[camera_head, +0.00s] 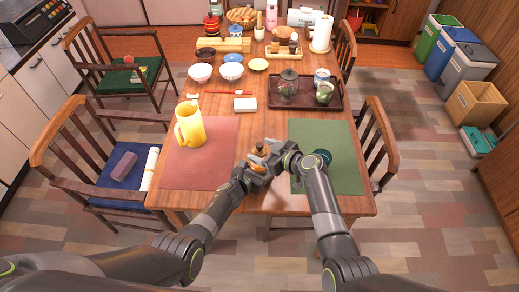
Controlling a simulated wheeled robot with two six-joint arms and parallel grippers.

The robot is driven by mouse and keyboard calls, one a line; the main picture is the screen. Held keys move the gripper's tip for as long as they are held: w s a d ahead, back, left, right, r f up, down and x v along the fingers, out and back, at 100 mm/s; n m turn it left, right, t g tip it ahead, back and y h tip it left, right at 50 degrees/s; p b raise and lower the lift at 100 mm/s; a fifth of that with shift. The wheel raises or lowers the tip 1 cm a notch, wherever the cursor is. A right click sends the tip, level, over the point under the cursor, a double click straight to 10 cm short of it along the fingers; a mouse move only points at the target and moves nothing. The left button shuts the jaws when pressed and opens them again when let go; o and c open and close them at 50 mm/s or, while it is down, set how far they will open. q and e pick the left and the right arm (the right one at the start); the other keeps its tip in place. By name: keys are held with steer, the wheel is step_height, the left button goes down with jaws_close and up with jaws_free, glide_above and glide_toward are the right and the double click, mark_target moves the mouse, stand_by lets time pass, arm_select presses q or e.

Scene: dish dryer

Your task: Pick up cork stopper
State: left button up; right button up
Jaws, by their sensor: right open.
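A small tan-brown piece that looks like the cork stopper (260,148) shows near the middle front of the table, in the gap between the two place mats. My right gripper (260,158) reaches in from the right, open, with its fingers close around or beside this piece; contact cannot be made out. My left arm comes up from the lower left and its end (245,175) lies close to the right gripper. The two overlap, so the left fingers are not clear. The table under the grippers is partly hidden.
A yellow pitcher (189,124) stands on the red mat (210,170) at left. A green mat (345,175) lies at right, partly under my right arm. Behind are a dark tray (335,106), a white block (245,104) and bowls (200,72). Chairs flank the table.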

mark_target(263, 152)
arm_select(q)
steer(key=shift+r, duration=0.1)
arm_select(e)
steer(key=c, duration=1.1)
steer(key=shift+o, duration=0.2)
steer(key=shift+r, duration=0.1)
steer(key=shift+r, duration=0.6)
step_height(263, 152, up, 2)
steer(key=shift+r, duration=0.25)
steer(key=s+d, duration=1)
steer(key=d, duration=0.4)
steer(key=shift+s+d+f, duration=0.2)
steer(key=shift+s+d, duration=0.05)
steer(key=shift+s, duration=0.15)
arm_select(q)
steer(key=o, duration=1.4)
steer(key=shift+s, duration=0.2)
